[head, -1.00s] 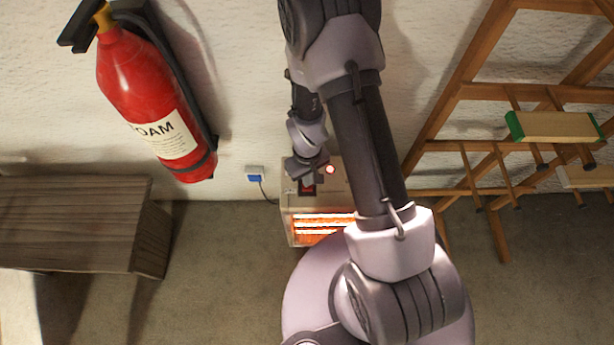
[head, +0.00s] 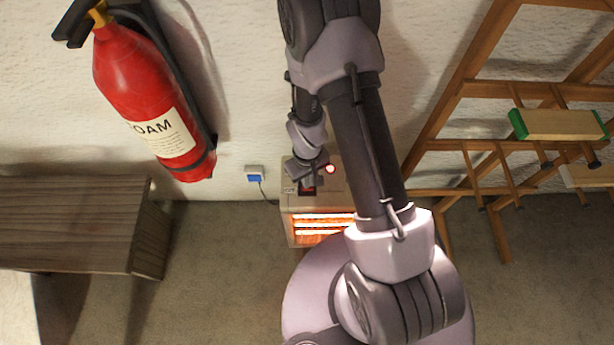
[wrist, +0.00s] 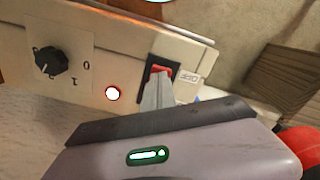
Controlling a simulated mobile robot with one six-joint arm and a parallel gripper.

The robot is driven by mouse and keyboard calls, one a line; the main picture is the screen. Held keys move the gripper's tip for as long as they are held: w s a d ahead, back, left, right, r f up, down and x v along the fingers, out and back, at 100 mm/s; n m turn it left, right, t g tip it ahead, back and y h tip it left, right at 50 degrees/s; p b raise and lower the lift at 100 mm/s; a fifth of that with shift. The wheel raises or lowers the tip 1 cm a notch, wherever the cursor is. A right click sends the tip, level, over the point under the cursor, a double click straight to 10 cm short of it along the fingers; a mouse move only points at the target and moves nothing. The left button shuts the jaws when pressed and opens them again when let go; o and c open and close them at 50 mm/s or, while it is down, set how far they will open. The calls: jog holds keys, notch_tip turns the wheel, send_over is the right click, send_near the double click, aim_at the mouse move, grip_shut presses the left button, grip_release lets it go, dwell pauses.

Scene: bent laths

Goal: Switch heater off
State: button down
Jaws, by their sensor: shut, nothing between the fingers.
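The heater (head: 289,205) stands on the floor against the wall, and its bars glow orange in the head view. In the wrist view its pale top panel (wrist: 200,45) carries a black dial (wrist: 50,62) marked 0 and 1, a lit round lamp (wrist: 113,94), and a red rocker switch (wrist: 161,69) in a black frame beside an "OFF" label (wrist: 188,78). My gripper (wrist: 157,84) is shut and empty, its fingertips at the near edge of the switch and covering part of it. I cannot tell whether they touch. In the head view my gripper (head: 307,184) is over the switch.
A blue plug (head: 255,177) sits in a wall socket left of the heater. A red fire extinguisher (head: 150,95) hangs on the wall above a wooden bench (head: 70,225).

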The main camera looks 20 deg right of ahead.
jog(key=shift+f, duration=0.3)
notch_tip(320, 180, up, 7)
jog(key=p, duration=0.4)
jog(key=shift+r+p, duration=0.15)
jog(key=shift+p, duration=0.25)
